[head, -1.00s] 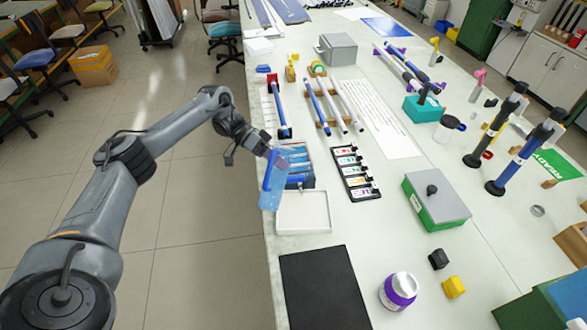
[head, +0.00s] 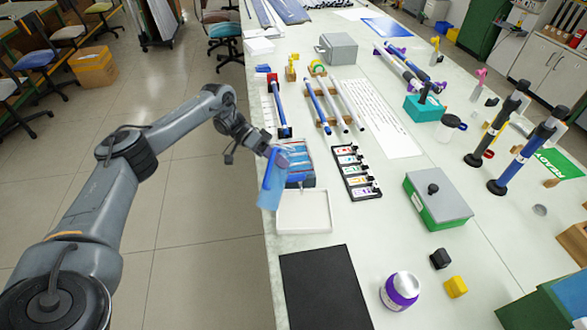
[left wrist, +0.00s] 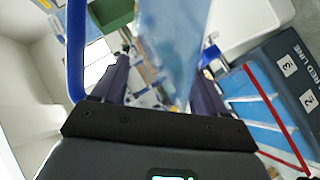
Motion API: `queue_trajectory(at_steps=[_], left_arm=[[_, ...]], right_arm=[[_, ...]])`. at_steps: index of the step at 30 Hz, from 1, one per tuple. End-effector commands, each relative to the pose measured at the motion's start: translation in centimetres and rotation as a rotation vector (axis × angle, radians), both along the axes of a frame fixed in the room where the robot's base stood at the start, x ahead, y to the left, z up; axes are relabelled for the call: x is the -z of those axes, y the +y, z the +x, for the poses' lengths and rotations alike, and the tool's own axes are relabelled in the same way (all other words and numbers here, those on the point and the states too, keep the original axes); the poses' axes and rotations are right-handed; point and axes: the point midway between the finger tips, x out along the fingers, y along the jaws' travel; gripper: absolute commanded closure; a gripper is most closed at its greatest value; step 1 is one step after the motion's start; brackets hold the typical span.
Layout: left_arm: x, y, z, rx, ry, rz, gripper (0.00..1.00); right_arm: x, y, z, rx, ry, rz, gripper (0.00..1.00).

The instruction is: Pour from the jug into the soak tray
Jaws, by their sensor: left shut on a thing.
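A translucent blue jug (head: 270,190) with a blue handle hangs at the table's left edge, tilted in the head view. My left gripper (head: 270,151) is shut on it near its top. In the left wrist view the jug (left wrist: 172,45) shows between the fingers (left wrist: 160,82), with its handle (left wrist: 75,50) at left. The soak tray (head: 307,182) appears to be the grey box with blue channels, just right of the jug. Its wall with "RED LINE" and numbers shows in the left wrist view (left wrist: 282,50). I cannot see any stream. My right gripper is not in view.
A shallow white tray (head: 303,226) lies in front of the soak tray, and a black mat (head: 325,288) nearer. A black rack of coloured labels (head: 355,172) stands to the right. Rods on a wooden rest (head: 325,123) lie behind. Floor is open left of the table.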

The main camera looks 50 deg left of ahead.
Motion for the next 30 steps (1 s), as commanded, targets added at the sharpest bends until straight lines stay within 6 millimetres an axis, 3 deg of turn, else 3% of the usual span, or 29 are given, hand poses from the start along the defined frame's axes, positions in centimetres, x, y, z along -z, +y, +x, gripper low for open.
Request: queue_trajectory(at_steps=[30], left_arm=[[0.38, 0.02, 0.24, 0.001, 0.046, -0.031, 0.81]], right_arm=[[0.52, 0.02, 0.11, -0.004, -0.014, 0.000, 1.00]])
